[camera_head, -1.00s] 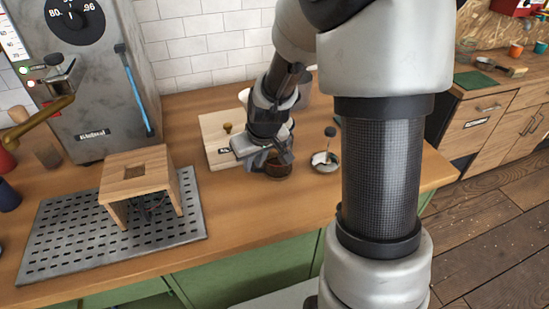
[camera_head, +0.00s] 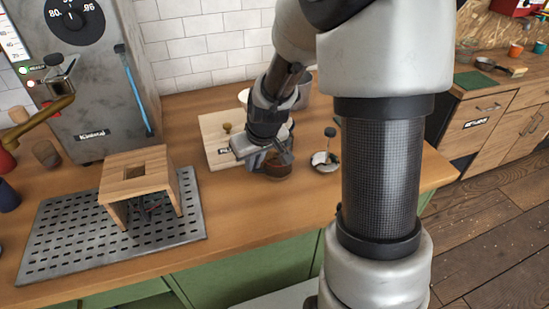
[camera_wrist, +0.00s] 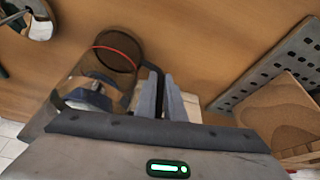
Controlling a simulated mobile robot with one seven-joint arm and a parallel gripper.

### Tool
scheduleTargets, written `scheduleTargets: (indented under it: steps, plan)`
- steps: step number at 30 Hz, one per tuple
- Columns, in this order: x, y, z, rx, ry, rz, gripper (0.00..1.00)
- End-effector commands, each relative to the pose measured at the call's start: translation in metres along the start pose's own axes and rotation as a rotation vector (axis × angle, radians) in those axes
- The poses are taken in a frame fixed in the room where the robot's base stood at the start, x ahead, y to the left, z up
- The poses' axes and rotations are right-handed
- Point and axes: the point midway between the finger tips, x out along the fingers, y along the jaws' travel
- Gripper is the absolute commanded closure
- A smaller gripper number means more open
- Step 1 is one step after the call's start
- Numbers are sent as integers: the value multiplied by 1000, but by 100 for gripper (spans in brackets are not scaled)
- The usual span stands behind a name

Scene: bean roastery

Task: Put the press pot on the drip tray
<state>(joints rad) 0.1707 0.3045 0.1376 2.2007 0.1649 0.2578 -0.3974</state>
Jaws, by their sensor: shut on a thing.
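The press pot (camera_wrist: 115,62) is a clear glass cylinder with a red band and a black handle, seen at the left of the wrist view. In the head view it shows as a dark brown pot (camera_head: 279,168), partly covered by my gripper. My gripper (camera_wrist: 160,98) is shut on the pot's handle, with the glass body beside the fingers. The pot is at counter level; I cannot tell whether it touches the counter. The drip tray (camera_head: 60,250) is a grey perforated plate at the left of the head view, and part of it shows in the wrist view (camera_wrist: 262,72).
A wooden stand (camera_head: 137,172) with a square hole sits on the tray's back right part; the tray's front and left are bare. The grey machine (camera_head: 95,100) stands behind. A pale board (camera_head: 213,135) lies behind my gripper. A small round dish (camera_head: 325,162) is to its right.

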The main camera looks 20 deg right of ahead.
Motion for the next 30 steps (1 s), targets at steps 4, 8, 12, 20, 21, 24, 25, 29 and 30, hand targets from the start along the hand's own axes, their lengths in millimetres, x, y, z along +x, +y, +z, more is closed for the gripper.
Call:
scheduleTargets:
  steps: [4,8,12,20,21,24,25,29,30]
  plan:
    - [0,0,1,1,-2,0,100]
    - [0,0,1,1,-3,0,100]
    - [0,0,1,1,-3,0,100]
    - [0,0,0,1,-1,0,100]
    - [0,0,0,1,-1,0,100]
    - [0,0,0,1,-1,0,100]
    - [-1,0,0,1,-1,0,100]
    - [-11,1,-5,0,3,2,100]
    - [-17,1,-8,-1,3,2,100]
